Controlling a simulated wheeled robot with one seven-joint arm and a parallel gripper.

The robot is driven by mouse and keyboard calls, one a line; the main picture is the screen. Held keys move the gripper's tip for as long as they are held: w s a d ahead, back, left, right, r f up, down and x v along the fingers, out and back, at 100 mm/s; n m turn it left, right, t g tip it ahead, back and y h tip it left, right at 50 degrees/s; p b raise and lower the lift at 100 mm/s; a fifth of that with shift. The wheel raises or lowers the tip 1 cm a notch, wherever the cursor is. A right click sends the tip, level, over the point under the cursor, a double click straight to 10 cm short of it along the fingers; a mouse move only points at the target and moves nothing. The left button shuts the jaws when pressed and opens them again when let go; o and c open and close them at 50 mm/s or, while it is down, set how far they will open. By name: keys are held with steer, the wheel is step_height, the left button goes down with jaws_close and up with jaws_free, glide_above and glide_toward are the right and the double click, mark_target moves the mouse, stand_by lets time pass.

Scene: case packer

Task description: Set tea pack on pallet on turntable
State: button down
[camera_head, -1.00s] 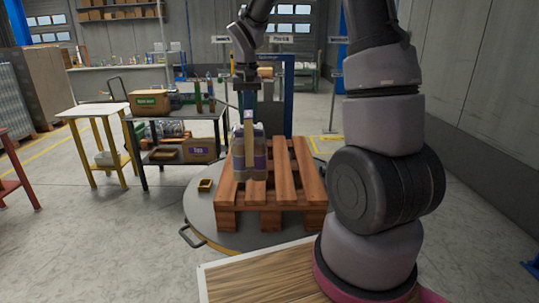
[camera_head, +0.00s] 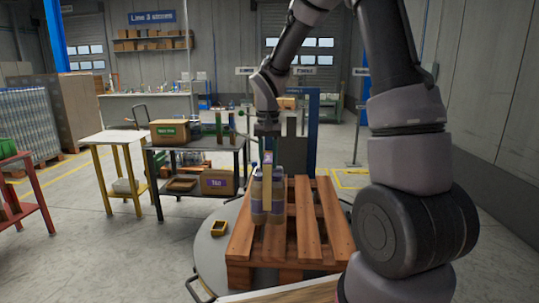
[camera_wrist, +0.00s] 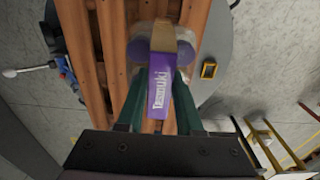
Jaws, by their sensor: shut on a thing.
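The tea pack (camera_head: 277,195) is a bundle of bottles with a purple and tan band; in the wrist view its purple band (camera_wrist: 161,80) carries white lettering. My gripper (camera_head: 267,132) is above it, shut on the band, with a green finger on each side in the wrist view (camera_wrist: 159,95). The pack hangs upright over the left slats of the wooden pallet (camera_head: 335,222). I cannot tell whether its base touches the slats. The pallet lies on the round grey turntable (camera_head: 213,265), partly hidden by my arm.
A small yellow-rimmed box (camera_head: 218,228) sits on the turntable left of the pallet. A dark shelf table (camera_head: 205,152) with cartons stands behind left, beside a yellow-legged table (camera_head: 112,137). A blue column (camera_head: 312,130) rises behind the pallet. The pallet's right slats are bare.

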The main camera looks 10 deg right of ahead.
mark_target(268, 171)
steer(key=shift+f, duration=1.85)
steer(key=c, duration=0.6)
jaws_free()
steer(key=shift+f, duration=0.15)
steer(key=shift+o, duration=0.2)
steer(key=r, duration=1.2)
steer(key=shift+s+a, duration=0.15)
steer(key=shift+s, duration=0.25)
steer(key=s+d+r+t, duration=0.2)
steer(key=s+r, duration=0.2)
steer(key=s, duration=0.3)
steer(key=s+d+r+t+y, duration=0.1)
steer(key=s+d+r+t, duration=0.1)
steer(key=s+r, duration=0.2)
steer(key=s+d+r+t+y, duration=0.1)
steer(key=s+r, duration=0.3)
steer(key=s, duration=0.6)
steer(key=shift+d+m+t, duration=0.3)
steer(key=shift+d+t, duration=0.25)
steer(key=shift+t, duration=0.25)
